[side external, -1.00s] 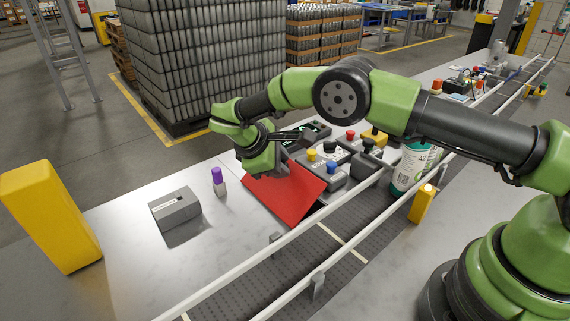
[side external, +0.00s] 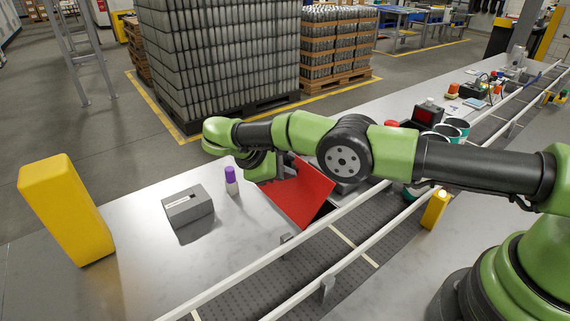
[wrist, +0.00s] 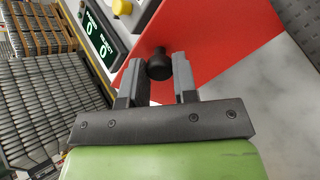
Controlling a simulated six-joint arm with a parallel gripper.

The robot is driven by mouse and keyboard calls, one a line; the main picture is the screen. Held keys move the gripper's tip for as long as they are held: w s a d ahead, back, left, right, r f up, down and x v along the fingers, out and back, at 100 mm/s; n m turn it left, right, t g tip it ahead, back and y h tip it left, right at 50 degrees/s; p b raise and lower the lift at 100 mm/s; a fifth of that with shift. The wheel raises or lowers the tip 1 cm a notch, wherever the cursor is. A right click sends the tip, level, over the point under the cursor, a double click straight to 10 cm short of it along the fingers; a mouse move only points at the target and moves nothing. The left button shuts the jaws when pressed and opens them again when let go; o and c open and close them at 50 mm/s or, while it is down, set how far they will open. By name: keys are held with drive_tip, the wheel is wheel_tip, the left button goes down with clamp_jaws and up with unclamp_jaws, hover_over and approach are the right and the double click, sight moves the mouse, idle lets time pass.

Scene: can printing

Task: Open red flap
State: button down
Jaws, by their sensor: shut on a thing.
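The red flap (side external: 308,195) sits tilted on the bench beside the conveyor in the side view. A dark gap shows under its right lower edge. In the wrist view the red flap (wrist: 215,45) lies beyond the fingers, with a black knob (wrist: 158,66) on it. My gripper (wrist: 158,78) has its two grey fingers on either side of this knob and is shut on it. In the side view my gripper (side external: 268,168) is at the flap's upper left; its fingers and the knob are hidden by my wrist.
A grey box with a slot (side external: 188,208) and a purple-capped bottle (side external: 231,181) stand left of the flap. A yellow post (side external: 62,210) is further left. Conveyor rails (side external: 255,262) run along the front. A display panel (wrist: 97,35) and yellow button (wrist: 123,6) are near the fingers.

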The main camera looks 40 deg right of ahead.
drive_tip(key=shift+r, duration=0.1)
drive_tip(key=c, duration=0.9)
unclamp_jaws()
wheel_tip(320, 180, up, 10)
